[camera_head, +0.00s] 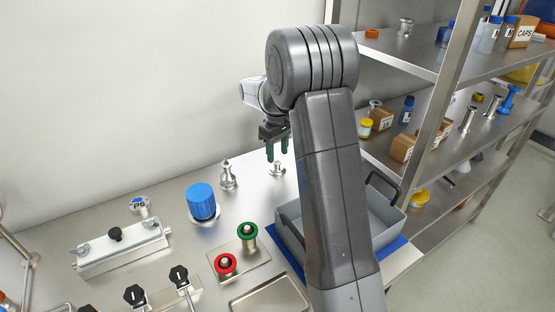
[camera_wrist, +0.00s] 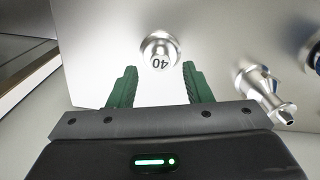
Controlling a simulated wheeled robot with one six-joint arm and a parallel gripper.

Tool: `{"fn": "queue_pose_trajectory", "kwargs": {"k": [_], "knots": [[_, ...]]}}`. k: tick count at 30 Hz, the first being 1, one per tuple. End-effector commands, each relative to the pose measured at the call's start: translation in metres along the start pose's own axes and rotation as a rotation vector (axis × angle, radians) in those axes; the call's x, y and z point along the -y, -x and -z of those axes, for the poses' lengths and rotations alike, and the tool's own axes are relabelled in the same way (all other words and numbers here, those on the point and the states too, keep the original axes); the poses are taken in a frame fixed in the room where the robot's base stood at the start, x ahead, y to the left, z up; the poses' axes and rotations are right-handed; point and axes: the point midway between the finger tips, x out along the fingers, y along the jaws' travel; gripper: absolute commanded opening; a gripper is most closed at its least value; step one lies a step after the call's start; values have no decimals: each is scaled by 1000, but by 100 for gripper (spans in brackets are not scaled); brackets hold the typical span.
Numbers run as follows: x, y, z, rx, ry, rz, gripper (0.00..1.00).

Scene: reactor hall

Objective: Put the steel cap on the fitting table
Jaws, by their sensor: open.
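A small steel piece marked 40, which looks like the steel cap (camera_wrist: 158,48), stands on the steel fitting table (camera_head: 168,200). In the head view the cap (camera_head: 277,169) is small, near the table's back edge. My gripper (camera_head: 277,152) is open and points down just above it. In the wrist view the cap shows beyond and between the two green fingertips of my gripper (camera_wrist: 160,70), with space on both sides. Neither finger appears to touch it. The table's bare top (camera_wrist: 235,45) surrounds the cap.
A steel fitting (camera_head: 228,176) stands left of the cap and also shows in the wrist view (camera_wrist: 262,88). A blue cap (camera_head: 202,201), green ring (camera_head: 247,231) and red ring (camera_head: 225,264) stand nearer. A grey tray (camera_head: 290,233) lies right, partly behind my arm. A stocked shelf rack (camera_head: 440,110) stands right.

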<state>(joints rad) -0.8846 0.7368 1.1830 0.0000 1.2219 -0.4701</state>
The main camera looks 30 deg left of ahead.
Motion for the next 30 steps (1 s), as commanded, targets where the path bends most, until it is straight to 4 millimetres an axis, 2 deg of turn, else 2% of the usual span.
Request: {"fn": "queue_pose_trajectory", "kwargs": {"k": [1, 6, 12, 18, 30], "knots": [[0, 12, 1, -5, 0, -2, 45], [0, 48, 1, -3, 0, -2, 45], [0, 76, 1, -2, 0, -1, 45], [0, 84, 0, 1, 0, 0, 45], [0, 83, 0, 0, 0, 0, 45]]}}
